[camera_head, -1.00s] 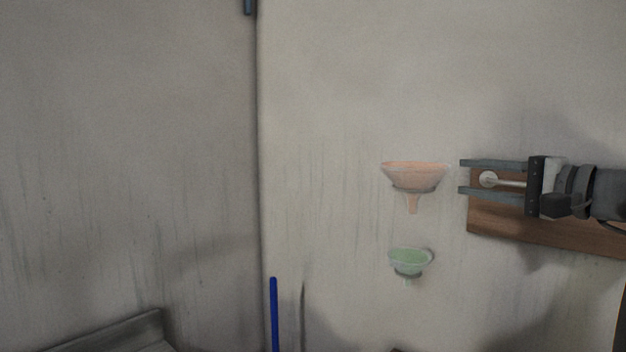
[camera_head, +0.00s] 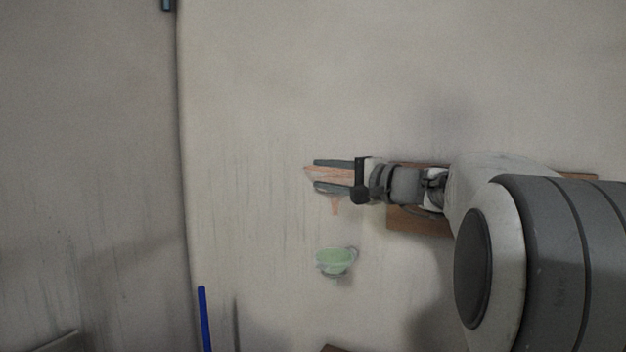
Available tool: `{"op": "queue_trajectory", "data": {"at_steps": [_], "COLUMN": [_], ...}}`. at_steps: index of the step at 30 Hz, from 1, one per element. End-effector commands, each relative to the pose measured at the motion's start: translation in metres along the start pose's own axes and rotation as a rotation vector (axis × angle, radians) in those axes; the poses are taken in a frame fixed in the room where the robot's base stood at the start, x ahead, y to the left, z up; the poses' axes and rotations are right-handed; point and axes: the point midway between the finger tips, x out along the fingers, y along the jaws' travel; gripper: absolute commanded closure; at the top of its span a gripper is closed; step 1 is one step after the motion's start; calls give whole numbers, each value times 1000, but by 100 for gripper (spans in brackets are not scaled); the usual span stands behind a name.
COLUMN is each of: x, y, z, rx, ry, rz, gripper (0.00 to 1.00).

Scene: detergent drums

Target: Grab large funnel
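The large funnel (camera_head: 336,175) is orange and hangs on the wall with its spout pointing down. My gripper (camera_head: 316,175) reaches in from the right, in front of the funnel in this view. Its two dark fingers are apart, one above the other, with part of the orange bowl showing between them. The fingers and gripper body hide much of the bowl; the spout shows below the lower finger. I cannot tell whether the fingers touch the funnel or how far they are from it in depth.
A smaller green funnel (camera_head: 336,261) hangs on the wall just below. A brown wooden board (camera_head: 418,222) is on the wall behind my arm. A blue pole (camera_head: 204,318) stands at lower left. The wall left of the funnels is clear.

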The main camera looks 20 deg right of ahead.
Motion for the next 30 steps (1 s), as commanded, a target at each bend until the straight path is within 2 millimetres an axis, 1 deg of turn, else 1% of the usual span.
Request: {"op": "queue_trajectory", "data": {"at_steps": [1, 3, 6, 14, 18, 21, 30], "x": [9, 18, 26, 28, 28, 28, 28], "y": [-1, -1, 0, 0, 0, 0, 0], "z": [0, 0, 0, 0, 0, 0, 0], "rx": [2, 1, 0, -1, -1, -1, -1], "ry": [-3, -1, 0, 1, 1, 1, 1], "rz": [-1, -1, -1, 0, 0, 0, 0], "gripper": [60, 60, 60, 60, 85, 100, 100]}}
